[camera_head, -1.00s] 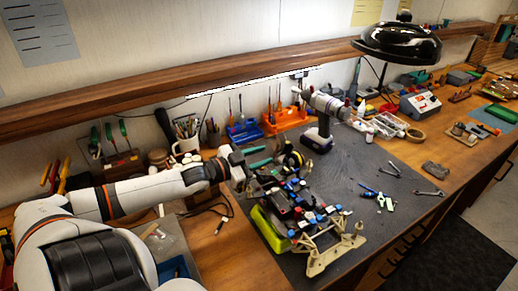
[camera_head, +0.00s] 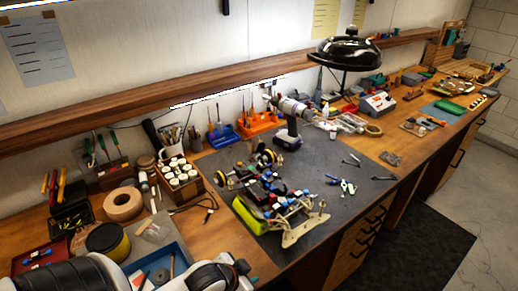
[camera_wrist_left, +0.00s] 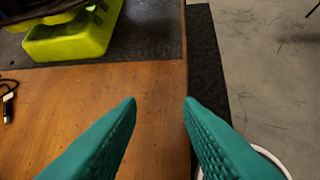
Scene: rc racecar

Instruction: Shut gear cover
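The RC car chassis (camera_head: 268,186), with black, blue and red parts and a cream-coloured frame at its near end, sits on a yellow-green stand (camera_head: 248,214). The gear cover is too small to tell apart, so I cannot see whether it is open or shut. My left gripper (camera_head: 242,268) is low at the bottom of the head view, nearer than the car and apart from it. In the left wrist view its teal fingers (camera_wrist_left: 160,102) are spread and empty above the bench's front edge, with the stand (camera_wrist_left: 70,36) ahead at upper left. My right gripper is not in view.
A dark mat (camera_head: 335,165) lies under the car, with loose tools to the right. A cordless drill (camera_head: 290,125) stands behind. A rack of white-capped bottles (camera_head: 180,183), a tape roll (camera_head: 123,204) and a blue tray (camera_head: 158,262) are at left. A lamp (camera_head: 345,52) overhangs the back.

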